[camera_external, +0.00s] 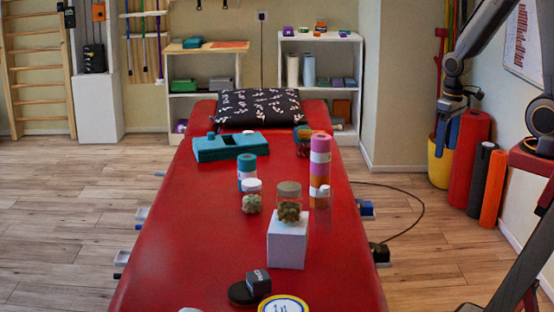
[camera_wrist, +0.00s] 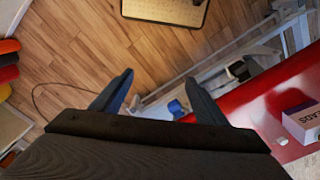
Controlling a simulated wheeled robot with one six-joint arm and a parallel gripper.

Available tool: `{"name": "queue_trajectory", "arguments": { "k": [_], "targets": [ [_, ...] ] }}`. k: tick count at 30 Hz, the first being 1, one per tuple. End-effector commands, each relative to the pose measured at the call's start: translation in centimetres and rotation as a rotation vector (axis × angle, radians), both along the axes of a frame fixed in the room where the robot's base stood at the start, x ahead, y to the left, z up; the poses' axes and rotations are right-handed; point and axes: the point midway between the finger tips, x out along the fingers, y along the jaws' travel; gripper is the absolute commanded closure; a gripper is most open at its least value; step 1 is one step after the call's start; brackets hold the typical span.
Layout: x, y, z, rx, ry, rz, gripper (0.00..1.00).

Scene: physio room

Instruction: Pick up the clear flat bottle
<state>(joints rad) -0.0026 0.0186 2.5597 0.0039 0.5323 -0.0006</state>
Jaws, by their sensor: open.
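I cannot pick out a clear flat bottle for certain. A small bottle with a white cap (camera_external: 324,190) stands beside a pink, white and orange stack on the red treatment table (camera_external: 190,270). A clear jar with a white lid and green contents (camera_external: 252,200) stands left of a clear jar with a brown lid (camera_external: 289,204), which sits on a white box. My gripper (camera_external: 445,140) hangs off the table's right side, far from these. In the wrist view my gripper (camera_wrist: 158,84) is open and empty, above the floor beside the table.
A teal holder (camera_external: 228,146) and a patterned pillow (camera_external: 258,107) lie towards the table's far end. A white box (camera_external: 287,242), a dark cube (camera_external: 258,282) and a round tape (camera_external: 283,304) are nearer. Rolled mats (camera_external: 468,160) stand at the right wall. A labelled box (camera_wrist: 300,118) shows in the wrist view.

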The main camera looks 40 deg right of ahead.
Motion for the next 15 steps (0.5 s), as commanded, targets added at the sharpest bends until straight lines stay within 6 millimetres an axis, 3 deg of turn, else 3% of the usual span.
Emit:
{"name": "queue_trajectory", "arguments": {
  "k": [5, 13, 15],
  "targets": [
    [0.2, 0.0, 1.4, 0.0, -0.005, 0.0, 0.33],
    [0.1, 0.0, 5.4, 0.0, -0.006, 0.0, 0.33],
    [1.3, 1.0, 5.0, -0.002, -0.014, 0.029, 0.33]
  ]
}}
